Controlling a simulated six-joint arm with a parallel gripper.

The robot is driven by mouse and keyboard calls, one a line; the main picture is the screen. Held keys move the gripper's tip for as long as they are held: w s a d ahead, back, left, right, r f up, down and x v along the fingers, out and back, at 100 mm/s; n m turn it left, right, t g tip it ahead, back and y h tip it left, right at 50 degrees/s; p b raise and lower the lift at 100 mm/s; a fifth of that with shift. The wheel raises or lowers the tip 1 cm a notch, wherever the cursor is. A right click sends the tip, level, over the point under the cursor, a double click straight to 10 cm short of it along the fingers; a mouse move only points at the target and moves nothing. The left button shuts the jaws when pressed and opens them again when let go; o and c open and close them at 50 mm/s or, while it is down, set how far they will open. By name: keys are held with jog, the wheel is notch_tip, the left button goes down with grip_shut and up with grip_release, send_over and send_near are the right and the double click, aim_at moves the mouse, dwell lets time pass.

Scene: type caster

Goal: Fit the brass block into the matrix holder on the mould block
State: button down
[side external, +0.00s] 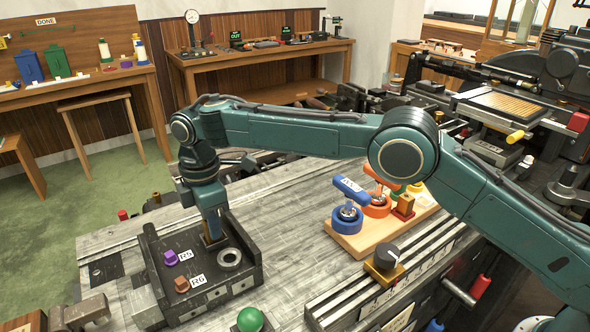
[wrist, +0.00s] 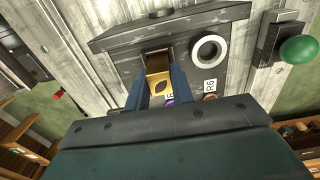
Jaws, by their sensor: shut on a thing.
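The dark mould block (side external: 250,275) lies on the grey bench in the side view and fills the upper middle of the wrist view (wrist: 120,40). My gripper (wrist: 159,90) points down over it and is shut on the brass block (wrist: 160,82), which carries a dark leaf-shaped mark. The brass block is at a square opening, seemingly the matrix holder (wrist: 154,52), near the mould block's back wall. In the side view my gripper (side external: 213,238) hides most of the brass block. I cannot tell how deep the block sits in the holder.
On the mould block are a pale ring (side external: 229,257), a purple knob (side external: 170,257) and a brown-orange knob (side external: 182,284), with labels beside the knobs. A green ball knob (side external: 250,319) stands in front. A wooden board (side external: 362,244) with blue and orange tools lies to the right.

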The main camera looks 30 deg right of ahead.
jog(key=shift+f, duration=0.1)
jog(key=c, duration=1.1)
grip_release()
jog(key=shift+r, duration=3.75)
jog(key=shift+d+r, duration=0.1)
